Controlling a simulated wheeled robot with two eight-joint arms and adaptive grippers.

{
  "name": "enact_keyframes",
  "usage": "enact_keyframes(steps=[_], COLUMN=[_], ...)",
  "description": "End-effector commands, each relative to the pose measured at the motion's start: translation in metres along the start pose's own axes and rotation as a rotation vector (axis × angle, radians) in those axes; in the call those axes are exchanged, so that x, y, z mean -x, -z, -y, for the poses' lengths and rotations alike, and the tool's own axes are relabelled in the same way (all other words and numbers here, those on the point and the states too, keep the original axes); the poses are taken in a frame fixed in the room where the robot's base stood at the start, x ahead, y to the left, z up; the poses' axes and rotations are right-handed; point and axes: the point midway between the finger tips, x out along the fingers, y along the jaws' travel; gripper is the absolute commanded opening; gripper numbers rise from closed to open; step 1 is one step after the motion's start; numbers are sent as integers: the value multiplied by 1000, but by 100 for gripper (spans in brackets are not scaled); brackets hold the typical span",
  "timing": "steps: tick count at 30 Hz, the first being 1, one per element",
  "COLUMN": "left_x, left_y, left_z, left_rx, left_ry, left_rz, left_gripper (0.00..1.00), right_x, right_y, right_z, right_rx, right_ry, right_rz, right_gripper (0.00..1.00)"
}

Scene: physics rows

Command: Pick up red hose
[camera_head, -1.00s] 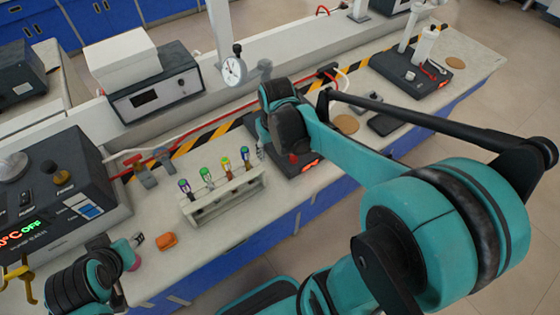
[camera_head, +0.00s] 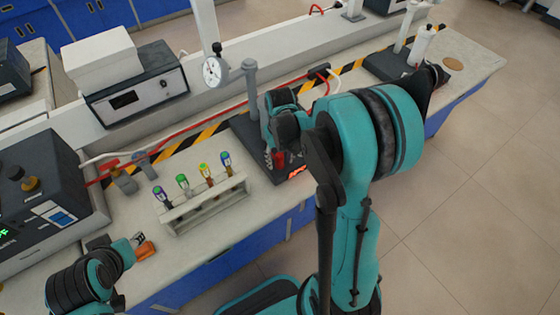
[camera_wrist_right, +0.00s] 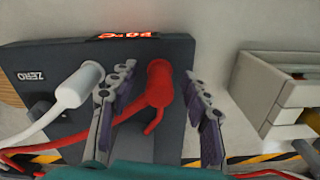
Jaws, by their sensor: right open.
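A red hose end (camera_wrist_right: 158,82), a thick cylinder with a thinner bent part below, stands over a dark device (camera_wrist_right: 215,55) in the right wrist view. My right gripper (camera_wrist_right: 158,75) is open, with one finger on each side of the red end; contact cannot be told. In the head view my right gripper (camera_head: 272,158) is partly hidden by its wrist, above the device. A red line (camera_head: 215,117) runs along the bench there. My left arm is at the lower left; its gripper (camera_head: 138,240) shows only as a small grey part near an orange block (camera_head: 147,250).
A white hose end (camera_wrist_right: 80,85) is close left of my right gripper's left finger. A pale rack (camera_head: 205,207) with several coloured-cap tubes stands left of the device. A grey post (camera_head: 251,85) rises behind. Black-yellow tape (camera_head: 200,135) marks the bench.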

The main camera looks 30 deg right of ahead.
Motion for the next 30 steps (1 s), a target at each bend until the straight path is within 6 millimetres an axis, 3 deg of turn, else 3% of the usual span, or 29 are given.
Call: enact_keyframes(steps=[6, 12, 23, 30], left_x=[0, 0, 0, 11], left_y=[0, 0, 0, 8], left_z=[0, 0, 0, 0], left_rx=[0, 0, 0, 0], left_ry=[0, 0, 0, 0], left_rz=[0, 0, 0, 0], left_gripper=[40, 40, 40, 40], right_x=[-2, -2, 0, 25], right_y=[0, 0, 0, 0], right_z=[0, 0, 0, 0], right_rx=[0, 0, 0, 0], right_ry=[0, 0, 0, 0], right_rz=[0, 0, -1, -1], right_gripper=[48, 0, 0, 0])
